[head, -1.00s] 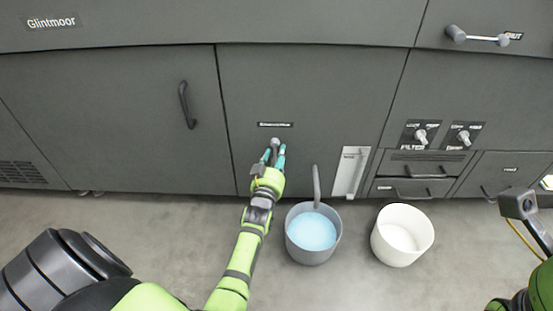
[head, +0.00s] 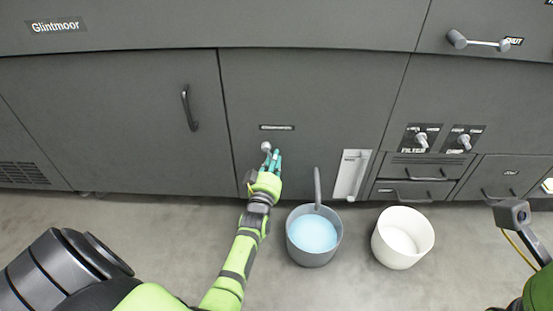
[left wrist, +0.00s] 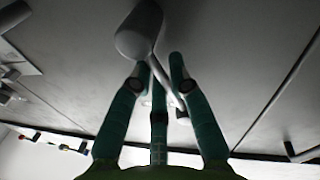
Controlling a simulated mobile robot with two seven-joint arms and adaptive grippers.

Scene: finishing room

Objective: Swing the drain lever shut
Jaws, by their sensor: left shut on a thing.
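A lever with a thick grey grip (head: 265,147) and a thin rod stands out from the dark cabinet front, below a small label too small to read. My left gripper (head: 272,158) is at it, with teal fingers shut around the lever; the grip's end pokes out beyond the fingertips. In the left wrist view the lever's thick grip (left wrist: 138,34) is large at the top, and its thin rod runs down to the right between the fingers (left wrist: 160,75). The pivot is partly hidden by the fingers. My right gripper is not seen; only part of my right arm shows at the right edge.
A grey bucket (head: 297,246) with blue liquid stands on the floor under a curved grey pipe (head: 317,186). A white bucket (head: 385,250) stands to its right. A similar lever (head: 480,42) sits at upper right beside a partly hidden label.

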